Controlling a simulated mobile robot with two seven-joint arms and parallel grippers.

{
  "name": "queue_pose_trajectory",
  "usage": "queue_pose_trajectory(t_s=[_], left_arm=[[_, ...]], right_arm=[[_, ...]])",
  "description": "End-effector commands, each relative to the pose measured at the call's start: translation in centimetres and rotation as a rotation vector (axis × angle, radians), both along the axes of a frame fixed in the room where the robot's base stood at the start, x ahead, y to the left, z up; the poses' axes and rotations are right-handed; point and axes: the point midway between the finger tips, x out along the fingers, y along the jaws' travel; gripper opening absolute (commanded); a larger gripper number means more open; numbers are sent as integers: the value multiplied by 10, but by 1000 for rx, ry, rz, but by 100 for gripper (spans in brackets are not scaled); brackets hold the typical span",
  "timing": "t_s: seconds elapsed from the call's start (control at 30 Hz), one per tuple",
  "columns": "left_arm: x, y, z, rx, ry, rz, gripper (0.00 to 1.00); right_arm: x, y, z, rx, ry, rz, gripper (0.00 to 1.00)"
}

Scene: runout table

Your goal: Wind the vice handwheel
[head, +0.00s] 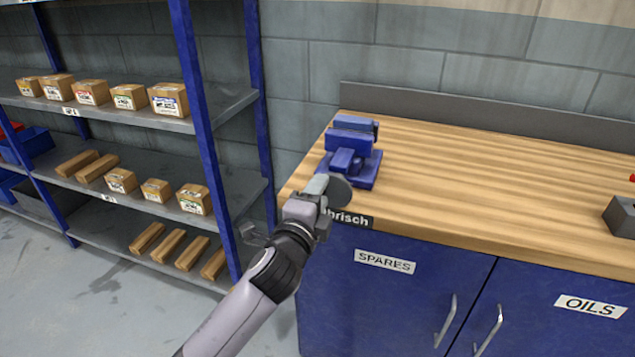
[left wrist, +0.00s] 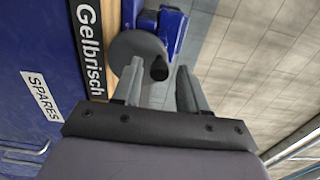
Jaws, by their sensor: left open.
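The blue vice (head: 352,150) stands on the left front corner of the wooden workbench (head: 470,190). Its dark round handwheel (head: 340,190) faces the front, partly hidden by my left gripper (head: 318,190) in the head view. In the left wrist view the handwheel (left wrist: 135,52) lies ahead, with a black crank knob (left wrist: 159,69) on its rim at the right. My left gripper (left wrist: 157,82) is open, its two fingers apart, with the knob just beyond and between the fingertips. I cannot tell that either finger touches it. My right gripper is in neither view.
Blue cabinet doors marked SPARES (head: 385,261) and OILS (head: 590,305) are below the benchtop. A blue-framed shelf rack (head: 200,120) with several cardboard boxes stands at the left. A grey object (head: 620,215) sits at the bench's right. The benchtop's middle is clear.

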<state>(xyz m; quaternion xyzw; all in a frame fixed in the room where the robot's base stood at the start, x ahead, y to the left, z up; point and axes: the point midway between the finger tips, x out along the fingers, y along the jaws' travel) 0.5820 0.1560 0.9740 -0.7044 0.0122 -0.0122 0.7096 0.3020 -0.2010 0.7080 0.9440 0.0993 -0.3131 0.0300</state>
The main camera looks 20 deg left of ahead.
Motion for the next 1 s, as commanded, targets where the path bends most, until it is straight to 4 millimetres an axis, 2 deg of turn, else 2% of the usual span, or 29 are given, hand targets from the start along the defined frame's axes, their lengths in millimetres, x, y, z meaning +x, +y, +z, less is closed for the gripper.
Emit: queue_pose_trajectory(t_s=[0.03, 0.17, 0.33, 0.5, 0.77, 0.8, 0.9, 1.0], left_arm=[[0, 0, 2, 43, 0, 0, 43], [0, 0, 2, 112, -4, 0, 43], [0, 0, 5, 360, -10, 0, 43], [0, -1, 2, 553, -18, -1, 43], [0, 0, -2, 573, -20, 0, 43], [0, 0, -2, 572, -20, 0, 30], [0, 0, -2, 571, -20, 0, 0], [0, 0, -2, 569, -20, 0, 0]], right_arm=[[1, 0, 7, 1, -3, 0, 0], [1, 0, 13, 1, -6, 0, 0], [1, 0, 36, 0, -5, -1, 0], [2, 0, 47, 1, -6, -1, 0], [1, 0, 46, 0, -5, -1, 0], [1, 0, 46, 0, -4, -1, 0], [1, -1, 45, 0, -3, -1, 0], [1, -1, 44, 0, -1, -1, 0]])
